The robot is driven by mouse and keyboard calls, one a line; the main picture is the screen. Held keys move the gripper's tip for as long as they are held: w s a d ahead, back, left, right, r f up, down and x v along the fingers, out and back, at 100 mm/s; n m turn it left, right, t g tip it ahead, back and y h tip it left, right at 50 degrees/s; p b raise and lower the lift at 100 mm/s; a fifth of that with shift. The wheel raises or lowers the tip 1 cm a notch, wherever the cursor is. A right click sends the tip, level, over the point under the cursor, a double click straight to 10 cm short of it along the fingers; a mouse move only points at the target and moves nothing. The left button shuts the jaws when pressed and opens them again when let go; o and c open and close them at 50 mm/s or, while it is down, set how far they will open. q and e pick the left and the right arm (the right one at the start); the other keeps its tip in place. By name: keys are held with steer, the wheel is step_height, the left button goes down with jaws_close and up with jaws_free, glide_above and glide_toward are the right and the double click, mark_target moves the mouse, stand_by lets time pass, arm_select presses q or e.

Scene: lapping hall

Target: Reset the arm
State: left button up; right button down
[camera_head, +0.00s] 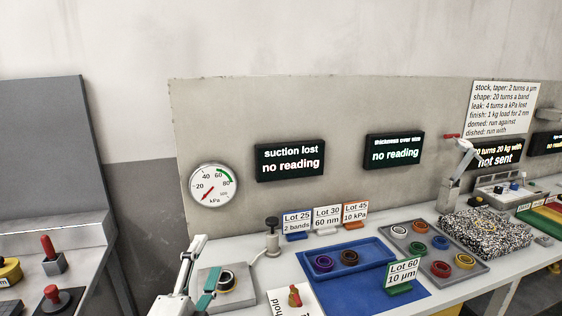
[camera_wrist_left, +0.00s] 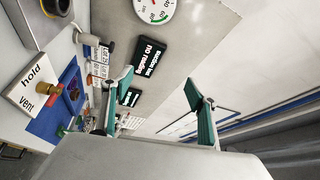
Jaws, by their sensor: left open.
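My left gripper (camera_head: 203,272) is at the lower left of the head view, in front of the bench. Its green-padded fingers stand apart with nothing between them, as the left wrist view also shows (camera_wrist_left: 160,90). It appears near a grey plate (camera_head: 240,291) with a dark ring (camera_head: 226,280) on it; I cannot tell the exact gap. My right gripper is not in view.
The bench carries a blue tray (camera_head: 372,249) with rings, a grey ring tray (camera_head: 459,276), a speckled block (camera_head: 486,232) and lot cards. A hold/vent plate (camera_wrist_left: 38,88) shows in the wrist view. A pressure gauge (camera_head: 213,185) and displays (camera_head: 290,159) hang on the panel behind.

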arm_select(q)
steer(key=s+a+f+n+g+y, duration=0.3)
steer(key=s+a+f, duration=0.1)
steer(key=a+f, duration=0.35)
steer(key=s+a+f+n+g+y, duration=0.35)
steer(key=a+f, duration=0.25)
steer(key=f, duration=0.3)
steer(key=s+a+f+n+g, duration=0.25)
steer(key=s+a+f, duration=0.2)
steer(key=s, duration=0.25)
steer(key=s+a+f+n+g, duration=0.1)
steer(key=s+a+f+g, duration=0.2)
steer(key=s+f, duration=0.3)
steer(key=d+f+n+t+h, duration=0.2)
steer(key=d+f+h, duration=0.5)
steer(key=d+f, duration=0.6)
steer(key=w+d+t, duration=0.1)
steer(key=d, duration=0.2)
steer(key=shift+n, duration=0.4)
